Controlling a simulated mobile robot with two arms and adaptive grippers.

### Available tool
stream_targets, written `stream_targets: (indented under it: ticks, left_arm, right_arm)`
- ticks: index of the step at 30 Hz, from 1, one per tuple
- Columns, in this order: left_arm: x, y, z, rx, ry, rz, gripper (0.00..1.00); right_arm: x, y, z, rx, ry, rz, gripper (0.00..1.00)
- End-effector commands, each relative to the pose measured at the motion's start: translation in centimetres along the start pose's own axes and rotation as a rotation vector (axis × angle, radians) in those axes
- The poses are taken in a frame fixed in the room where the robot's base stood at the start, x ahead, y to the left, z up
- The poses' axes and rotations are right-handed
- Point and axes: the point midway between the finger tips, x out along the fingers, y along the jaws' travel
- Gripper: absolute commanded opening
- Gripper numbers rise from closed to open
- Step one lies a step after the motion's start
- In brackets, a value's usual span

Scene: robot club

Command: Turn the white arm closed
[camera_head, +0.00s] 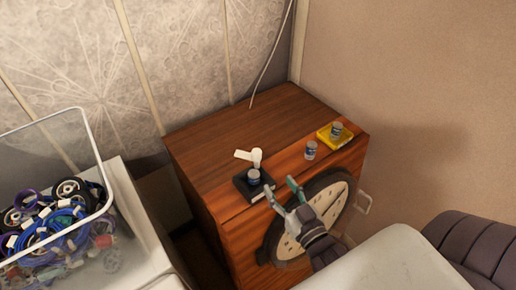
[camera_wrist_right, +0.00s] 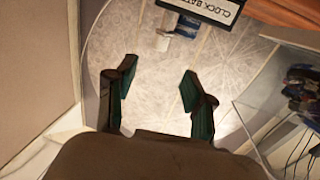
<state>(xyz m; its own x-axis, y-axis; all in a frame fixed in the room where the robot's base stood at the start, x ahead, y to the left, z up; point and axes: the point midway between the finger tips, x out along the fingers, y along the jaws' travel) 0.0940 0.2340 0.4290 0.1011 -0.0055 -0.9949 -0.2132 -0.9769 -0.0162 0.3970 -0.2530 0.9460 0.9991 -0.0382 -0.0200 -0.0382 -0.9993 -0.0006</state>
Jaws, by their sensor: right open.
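The white arm (camera_head: 243,155) sticks out to the left from a short white post near the front of the wooden cabinet top, just behind a small black tray (camera_head: 240,187) that holds a can (camera_head: 253,176). My right gripper (camera_head: 281,188) is open and empty, in front of and to the right of the tray, apart from the white arm. In the right wrist view its fingers (camera_wrist_right: 158,75) are spread with nothing between them. My left gripper is out of view.
A can (camera_head: 311,150) stands on the wooden cabinet (camera_head: 230,128); another (camera_head: 337,129) stands on a yellow tray (camera_head: 325,138). A round pale disc (camera_head: 330,200) is at the cabinet's front. A clear bin of cables and wheels (camera_head: 55,225) stands left. The cabinet top's back is clear.

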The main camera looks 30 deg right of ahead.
Motion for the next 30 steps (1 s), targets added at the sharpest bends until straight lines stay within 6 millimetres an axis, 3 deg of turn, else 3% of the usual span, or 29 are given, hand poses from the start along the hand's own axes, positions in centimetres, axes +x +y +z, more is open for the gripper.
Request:
stream_targets:
  ticks: [5, 21, 30]
  left_arm:
    - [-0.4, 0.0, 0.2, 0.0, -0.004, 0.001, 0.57]
    - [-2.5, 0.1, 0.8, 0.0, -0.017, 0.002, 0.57]
    - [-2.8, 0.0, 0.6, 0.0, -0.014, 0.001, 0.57]
  right_arm:
    - [1.2, 0.0, -0.6, -0.001, 0.023, -0.003, 0.53]
    - [11.7, -0.1, -0.8, -0.002, 0.019, -0.004, 0.53]
    - [13.7, -0.1, -0.6, 0.0, 0.017, -0.004, 0.53]
